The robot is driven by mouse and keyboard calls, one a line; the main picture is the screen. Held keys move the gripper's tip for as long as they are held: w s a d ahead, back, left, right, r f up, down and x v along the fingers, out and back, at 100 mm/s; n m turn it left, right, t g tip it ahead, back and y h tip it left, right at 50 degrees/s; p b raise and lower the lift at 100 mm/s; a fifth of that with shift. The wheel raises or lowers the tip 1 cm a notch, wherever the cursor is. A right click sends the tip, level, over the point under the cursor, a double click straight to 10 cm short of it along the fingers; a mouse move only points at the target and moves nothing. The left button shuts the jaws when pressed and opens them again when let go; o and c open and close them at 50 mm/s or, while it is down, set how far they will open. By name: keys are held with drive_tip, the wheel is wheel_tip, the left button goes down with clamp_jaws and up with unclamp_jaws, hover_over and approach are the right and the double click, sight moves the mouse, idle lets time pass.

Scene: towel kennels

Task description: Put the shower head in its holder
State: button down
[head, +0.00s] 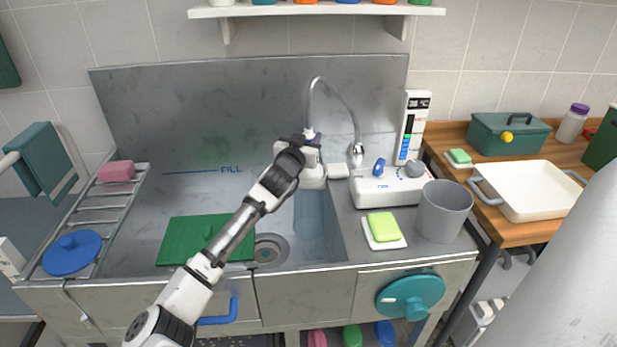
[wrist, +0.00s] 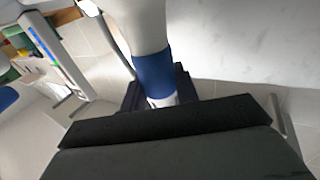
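My gripper (head: 311,143) is raised over the right part of the sink, in front of the metal backsplash. In the wrist view its dark fingers close around a pale, rounded piece with a blue band, which I take to be the shower head (wrist: 145,25). In the head view the gripper and arm mostly hide this piece. A thin grey hose (head: 341,92) arches up from the gripper and down to a silver fitting (head: 357,153) behind the white control unit (head: 390,187). I cannot tell which part is the holder.
The sink holds a green board (head: 190,240). Right of it are a yellow-green sponge (head: 383,226) on a white dish, a grey bucket (head: 443,211) and an upright display panel (head: 412,127). A white tray (head: 530,190) lies on the wooden table. A shelf (head: 317,10) overhangs the backsplash.

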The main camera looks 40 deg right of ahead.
drive_tip(key=c, duration=1.1)
unclamp_jaws()
drive_tip(key=shift+o, duration=0.7)
drive_tip(key=b+v, duration=0.4)
drive_tip(key=v, duration=1)
drive_tip(key=shift+d, duration=0.1)
